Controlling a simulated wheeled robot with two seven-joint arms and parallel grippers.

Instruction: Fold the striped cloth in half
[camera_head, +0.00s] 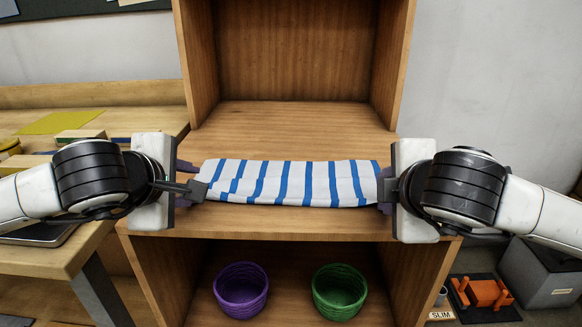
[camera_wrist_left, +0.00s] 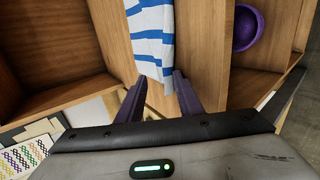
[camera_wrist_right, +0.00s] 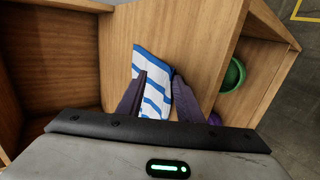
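The white cloth with blue stripes (camera_head: 275,182) lies as a long, narrow band across the middle shelf, along its front part. Its lower left corner looks uneven; I cannot tell how many layers there are. My left gripper (camera_head: 192,181) is at the cloth's left end, fingers apart. The left wrist view shows the cloth's end (camera_wrist_left: 152,38) reaching between the open fingers. My right gripper (camera_head: 384,187) is at the right end. In the right wrist view its fingers are also apart, with the cloth (camera_wrist_right: 154,78) showing between them. The gripper bodies partly hide both ends.
The wooden shelf (camera_head: 300,222) has upright side walls and free room behind the cloth. A purple basket (camera_head: 241,290) and a green basket (camera_head: 339,292) stand in the compartment below. A wooden table (camera_head: 50,262) is at the left. A grey box (camera_head: 540,272) stands at the lower right.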

